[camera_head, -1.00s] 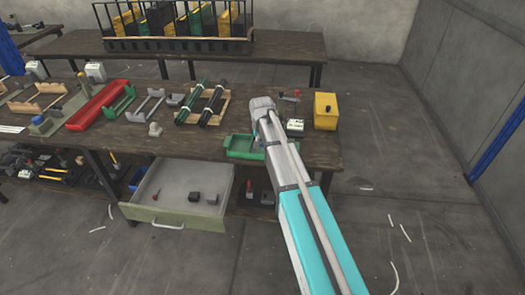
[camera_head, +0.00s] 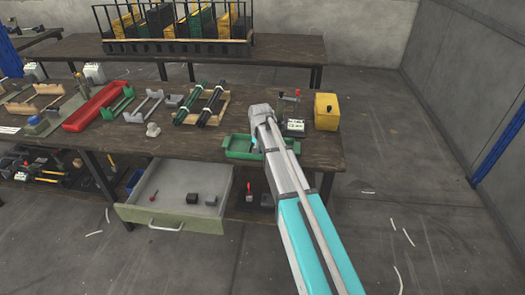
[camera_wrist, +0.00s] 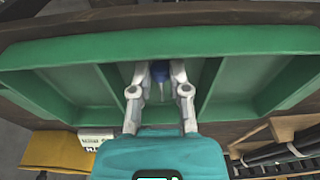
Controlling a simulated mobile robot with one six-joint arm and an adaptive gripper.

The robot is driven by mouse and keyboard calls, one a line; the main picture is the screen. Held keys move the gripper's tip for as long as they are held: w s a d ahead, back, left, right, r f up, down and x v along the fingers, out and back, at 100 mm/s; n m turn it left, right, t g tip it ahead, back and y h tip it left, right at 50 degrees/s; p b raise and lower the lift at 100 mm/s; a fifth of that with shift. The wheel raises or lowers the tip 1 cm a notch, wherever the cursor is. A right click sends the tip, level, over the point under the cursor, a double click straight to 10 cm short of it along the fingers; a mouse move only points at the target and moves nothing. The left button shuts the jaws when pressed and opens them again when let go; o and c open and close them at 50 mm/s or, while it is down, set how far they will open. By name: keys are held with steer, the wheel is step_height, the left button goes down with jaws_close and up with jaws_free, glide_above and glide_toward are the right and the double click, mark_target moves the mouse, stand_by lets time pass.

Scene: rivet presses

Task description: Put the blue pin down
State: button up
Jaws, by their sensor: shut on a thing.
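The blue pin (camera_wrist: 160,70) is between the two fingertips of my gripper (camera_wrist: 160,77) in the wrist view. My gripper is shut on it. The pin is over the middle compartment of a green tray (camera_wrist: 160,42), between the two dividers. I cannot tell whether its lower end touches the tray floor. In the head view the green tray (camera_head: 236,153) lies near the front edge of the workbench, and my arm hides part of it and the pin.
A yellow bin (camera_head: 326,112) and a small labelled box (camera_head: 295,128) stand right of the tray. Dark tubes (camera_head: 211,104) in a wooden cradle lie behind it to the left. An open grey drawer (camera_head: 165,208) juts out below the bench (camera_head: 115,148).

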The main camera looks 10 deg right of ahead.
steer(key=shift+f, duration=0.15)
steer(key=o, duration=0.8)
steer(key=shift+c, duration=0.2)
steer(key=shift+r, duration=0.25)
step_height(320, 180, up, 12)
steer(key=s+p, duration=0.1)
steer(key=p, duration=1.1)
steer(key=shift+s+a, duration=0.2)
steer(key=shift+s, duration=0.1)
steer(key=shift+f, duration=0.1)
steer(key=s+d+n+g, duration=0.1)
steer(key=s+d+n, duration=0.1)
steer(key=s, duration=2.3)
steer(key=shift+n+g, duration=0.3)
steer(key=shift+n, duration=0.5)
